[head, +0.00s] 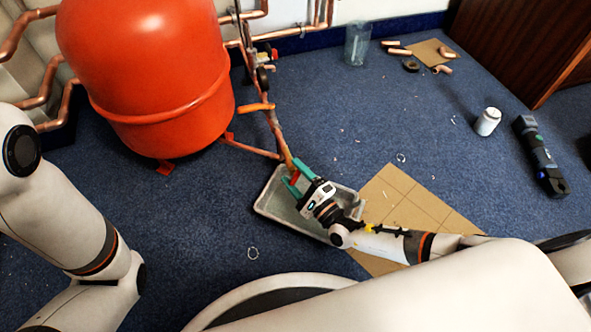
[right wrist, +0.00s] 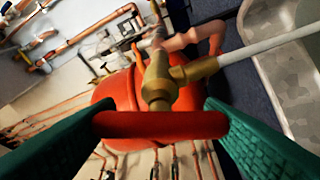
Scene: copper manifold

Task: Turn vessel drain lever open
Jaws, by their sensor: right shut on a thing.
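The red vessel (head: 150,75) stands at the upper left of the head view and fills the background of the right wrist view (right wrist: 120,95). The brass drain valve (right wrist: 160,82) is close up in the right wrist view. Its red lever (right wrist: 160,125) spans the gap between my green fingertips. My right gripper (head: 296,178) is shut on this lever, above the grey tray; the lever shows as a small red patch in the head view. A pale hose or pipe (right wrist: 270,46) runs right from the valve. My left gripper is out of view.
The grey tray (head: 266,212) lies on the blue carpet under my right gripper. A cardboard sheet (head: 420,205) is beside it. Copper pipes (head: 274,130) run close to the gripper.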

